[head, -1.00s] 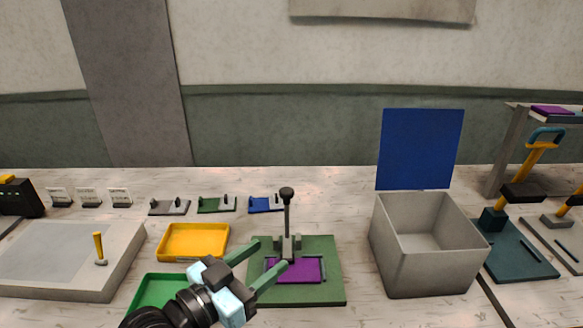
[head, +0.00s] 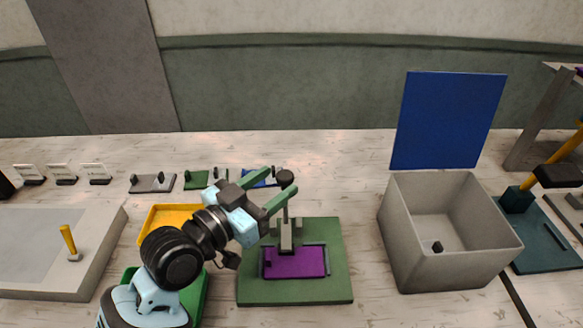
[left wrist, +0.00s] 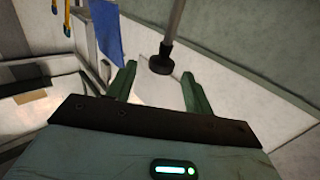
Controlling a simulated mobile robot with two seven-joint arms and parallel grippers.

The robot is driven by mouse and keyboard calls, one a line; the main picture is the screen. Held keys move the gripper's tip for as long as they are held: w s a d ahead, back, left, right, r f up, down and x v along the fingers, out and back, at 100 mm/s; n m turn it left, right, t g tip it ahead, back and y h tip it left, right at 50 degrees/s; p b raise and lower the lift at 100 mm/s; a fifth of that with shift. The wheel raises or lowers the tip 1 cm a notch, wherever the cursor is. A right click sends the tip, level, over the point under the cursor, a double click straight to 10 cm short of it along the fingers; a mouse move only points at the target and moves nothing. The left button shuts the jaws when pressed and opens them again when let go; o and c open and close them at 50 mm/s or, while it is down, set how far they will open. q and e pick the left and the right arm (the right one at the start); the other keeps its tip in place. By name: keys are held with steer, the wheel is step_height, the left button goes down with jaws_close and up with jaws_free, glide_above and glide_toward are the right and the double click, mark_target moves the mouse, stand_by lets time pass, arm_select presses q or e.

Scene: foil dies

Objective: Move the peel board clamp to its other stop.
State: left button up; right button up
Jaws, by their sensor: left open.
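The peel board (head: 340,275) is a green plate with a purple sheet (head: 297,263) on it. Its clamp (head: 287,238) is grey, with a lever standing about upright and a round black knob (head: 287,178) on top. My left gripper (head: 278,182) is open, with its green fingertips close to the knob. In the left wrist view the knob (left wrist: 161,63) appears between the two finger tips, slightly past them. I cannot tell whether either finger touches it. My right gripper is in neither current view.
A grey open box (head: 450,260) with a raised blue lid (head: 448,120) stands right of the board. Yellow (head: 160,220) and green (head: 197,300) trays lie at the left, partly behind my arm. Small fixtures (head: 152,183) line the back.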

arm_select(q)
steer(key=x, duration=0.5)
steer(key=shift+w+d, duration=0.15)
steer(key=shift+w, duration=0.05)
jaws_close()
